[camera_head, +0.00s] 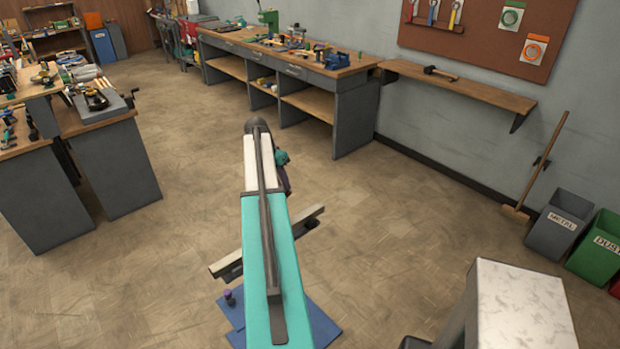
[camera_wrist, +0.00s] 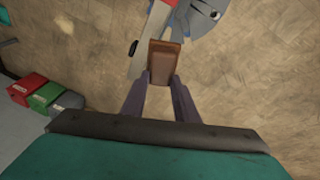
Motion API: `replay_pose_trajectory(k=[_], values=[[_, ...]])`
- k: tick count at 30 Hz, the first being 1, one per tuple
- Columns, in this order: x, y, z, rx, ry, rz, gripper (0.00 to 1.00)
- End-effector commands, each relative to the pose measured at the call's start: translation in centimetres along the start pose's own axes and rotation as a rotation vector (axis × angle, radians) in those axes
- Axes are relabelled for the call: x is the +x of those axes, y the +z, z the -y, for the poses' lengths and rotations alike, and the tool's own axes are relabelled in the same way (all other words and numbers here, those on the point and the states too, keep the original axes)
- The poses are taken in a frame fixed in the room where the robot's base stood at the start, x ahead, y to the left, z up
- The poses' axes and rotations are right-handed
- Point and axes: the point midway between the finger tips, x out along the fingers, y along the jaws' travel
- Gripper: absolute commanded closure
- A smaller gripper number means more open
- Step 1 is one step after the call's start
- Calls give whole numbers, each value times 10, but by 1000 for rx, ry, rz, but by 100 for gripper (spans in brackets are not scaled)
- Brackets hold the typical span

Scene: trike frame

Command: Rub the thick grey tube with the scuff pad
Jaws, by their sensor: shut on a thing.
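My gripper (camera_wrist: 163,92) shows in the wrist view, its two fingers shut on a brown block-like scuff pad (camera_wrist: 166,62). A pale grey bar (camera_wrist: 143,58) with a red part passes just left of the pad, and a blue-grey piece (camera_wrist: 205,18) lies beyond it. I cannot tell whether the pad touches either. In the head view a long grey bar (camera_head: 308,217), which may be the thick grey tube, runs crosswise behind my arm. My arm hides its middle, the pad and the fingertips.
A blue flat base (camera_head: 322,328) lies on the floor under the bar. A pale-topped block (camera_head: 520,305) stands at lower right. A grey bin (camera_head: 558,228), a green bin (camera_head: 598,247) and a broom (camera_head: 540,165) are by the wall. A workbench (camera_head: 290,75) stands behind. Floor between is clear.

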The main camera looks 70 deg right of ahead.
Motion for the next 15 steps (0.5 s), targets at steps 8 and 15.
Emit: replay_pose_trajectory(k=[8, 15], values=[[29, -57, -60, 163, 41, 23, 100], [38, -68, -76, 203, 51, 28, 100]])
